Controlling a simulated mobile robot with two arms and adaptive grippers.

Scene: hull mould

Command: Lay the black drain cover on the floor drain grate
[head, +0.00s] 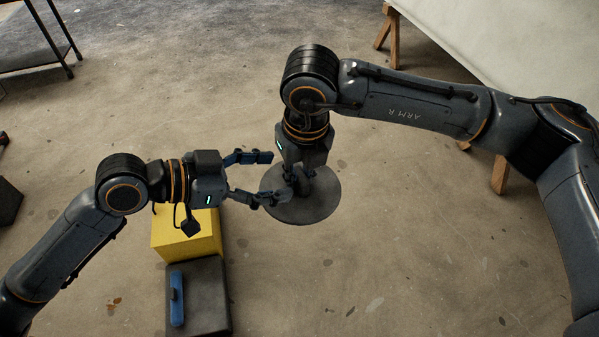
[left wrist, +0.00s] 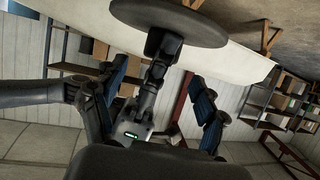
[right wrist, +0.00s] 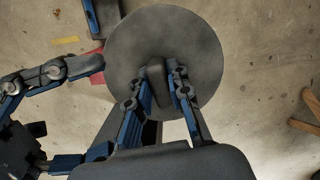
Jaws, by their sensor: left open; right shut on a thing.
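The black drain cover (head: 310,206) is a flat, dark grey disc with a raised handle, held off the floor near the middle of the head view. My right gripper (head: 303,178) is shut on its handle (right wrist: 156,78) from above. The disc also shows at the top of the left wrist view (left wrist: 170,22). My left gripper (head: 278,176) is open, its fingers pointing right toward the right gripper. One left finger is close to the cover's left edge; I cannot tell whether they touch. I cannot make out the floor drain grate in any view.
A yellow box (head: 180,238) and a dark case (head: 208,290) with a blue handle stand below my left forearm. A pale surface on wooden trestles (head: 500,174) is at the upper right. A dark-framed rack (head: 40,60) is at the upper left. Open concrete floor lies between.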

